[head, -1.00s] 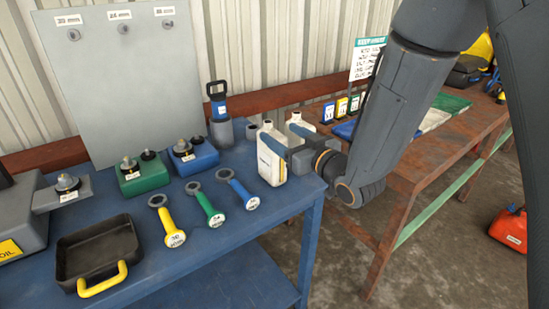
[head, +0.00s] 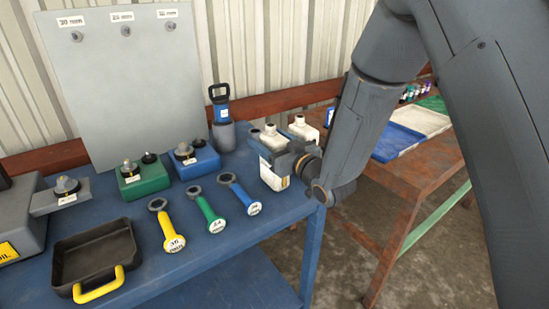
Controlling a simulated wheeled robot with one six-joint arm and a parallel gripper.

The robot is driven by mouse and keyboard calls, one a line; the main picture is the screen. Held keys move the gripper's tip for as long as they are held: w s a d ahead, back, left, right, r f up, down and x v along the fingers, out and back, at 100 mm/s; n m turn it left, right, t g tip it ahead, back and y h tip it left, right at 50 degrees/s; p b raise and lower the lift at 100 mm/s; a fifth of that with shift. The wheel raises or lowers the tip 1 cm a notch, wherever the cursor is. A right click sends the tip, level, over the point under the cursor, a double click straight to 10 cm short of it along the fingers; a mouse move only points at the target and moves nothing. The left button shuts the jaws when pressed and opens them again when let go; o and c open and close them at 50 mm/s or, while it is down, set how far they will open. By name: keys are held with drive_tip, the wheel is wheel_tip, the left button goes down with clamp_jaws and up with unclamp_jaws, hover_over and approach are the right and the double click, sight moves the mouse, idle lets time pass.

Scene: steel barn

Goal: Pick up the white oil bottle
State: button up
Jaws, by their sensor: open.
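A white oil bottle (head: 273,178) stands near the right front corner of the blue table. My gripper (head: 276,158) is open at this bottle, reaching in from the right, and its dark jaws cover part of the bottle's upper body. I cannot tell whether both jaws are around it or whether they touch it. A second white bottle (head: 303,130) stands behind and to the right, partly hidden by my gripper. Another white neck (head: 254,134) shows just behind the near bottle.
Yellow, green and blue ring-ended tools (head: 207,213) lie left of the bottle. A blue-topped pump-like tool (head: 221,115) stands behind. A black tray with a yellow handle (head: 98,284) is at front left. A brown table (head: 425,165) with coloured mats stands to the right.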

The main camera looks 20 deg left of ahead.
drive_tip(key=shift+w+a, duration=0.5)
drive_tip(key=shift+c, duration=0.5)
clamp_jaws()
drive_tip(key=shift+r, duration=0.1)
